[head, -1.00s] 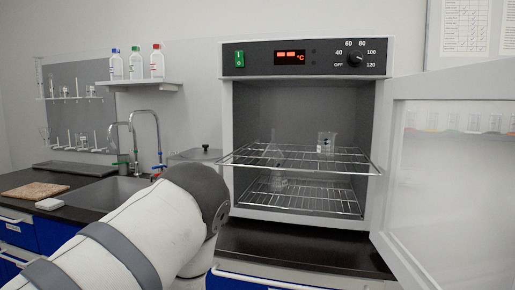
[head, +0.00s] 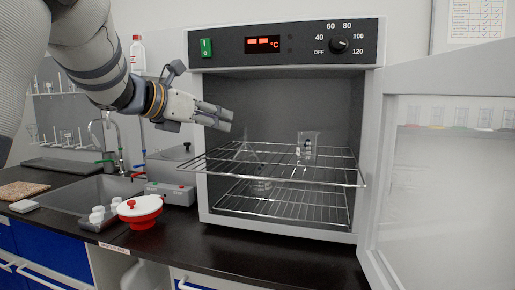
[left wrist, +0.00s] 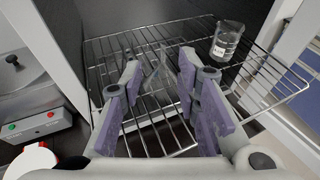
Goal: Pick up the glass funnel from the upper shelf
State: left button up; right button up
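The clear glass funnel (head: 247,152) sits on the wire upper shelf (head: 318,177) of the open oven, toward the left and hard to make out. In the left wrist view the funnel (left wrist: 158,82) shows faintly between my fingers, farther off. My left gripper (head: 224,119) is at the oven's opening, above and left of the funnel. The left wrist view shows its purple-padded fingers (left wrist: 158,72) spread apart with nothing held between them. My right gripper is in neither current view.
A glass beaker (head: 307,147) stands right of the funnel on the upper shelf; it also shows in the left wrist view (left wrist: 227,42). The oven door (head: 440,190) stands open at right. A grey device (head: 170,192) is left.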

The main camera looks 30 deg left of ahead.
aim_at(246, 129)
pick_arm(q)
jog(key=x, duration=1)
jog(key=shift+w+d+f, duration=0.15)
jog(key=shift+d, duration=0.15)
grip_shut()
